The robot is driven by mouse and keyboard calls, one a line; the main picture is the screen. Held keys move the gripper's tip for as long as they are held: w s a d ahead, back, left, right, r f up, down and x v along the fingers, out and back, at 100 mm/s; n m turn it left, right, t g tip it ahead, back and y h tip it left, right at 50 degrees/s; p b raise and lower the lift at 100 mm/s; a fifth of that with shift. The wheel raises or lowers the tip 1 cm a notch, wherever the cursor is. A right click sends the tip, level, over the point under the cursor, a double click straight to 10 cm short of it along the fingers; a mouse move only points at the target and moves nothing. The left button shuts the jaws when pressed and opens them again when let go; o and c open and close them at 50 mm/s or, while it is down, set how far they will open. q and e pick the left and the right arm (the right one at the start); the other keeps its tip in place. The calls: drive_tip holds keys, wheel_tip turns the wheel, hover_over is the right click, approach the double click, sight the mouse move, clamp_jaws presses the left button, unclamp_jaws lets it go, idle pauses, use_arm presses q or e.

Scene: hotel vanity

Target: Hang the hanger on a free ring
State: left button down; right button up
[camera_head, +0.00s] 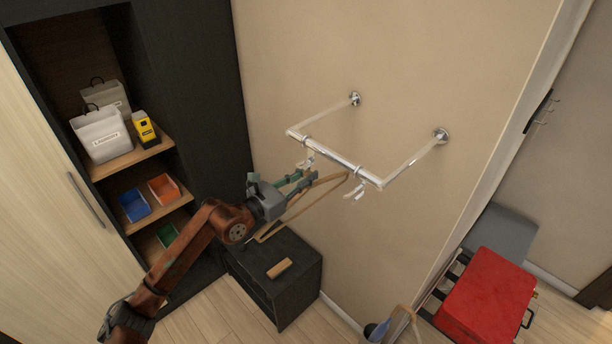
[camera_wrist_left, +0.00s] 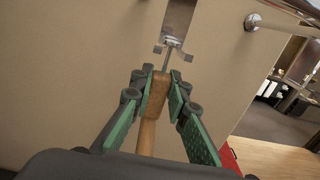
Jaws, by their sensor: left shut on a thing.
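My left gripper (camera_head: 306,181) is shut on a wooden hanger (camera_head: 325,179) and holds it just below the chrome rail (camera_head: 339,160). In the left wrist view my left gripper (camera_wrist_left: 163,93) has its green fingers on both sides of the wooden hanger (camera_wrist_left: 155,97). The hanger's arms slope down beside the wall. Two rings with clips hang on the rail, a left ring (camera_head: 306,158) close to the gripper and a right ring (camera_head: 358,188). A metal fitting (camera_wrist_left: 174,42) shows just above the hanger in the wrist view; I cannot tell whether they touch. My right gripper is not in view.
A dark cabinet (camera_head: 299,277) stands below the rail with a small wooden block (camera_head: 279,268) on top. An open wardrobe with shelves (camera_head: 133,161) is at the left. A red suitcase (camera_head: 488,291) lies at the lower right. The wall under the rail's right side is clear.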

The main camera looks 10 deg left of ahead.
use_arm(q)
drive_tip(key=c, duration=1.8)
unclamp_jaws()
drive_tip(key=shift+f, duration=0.1)
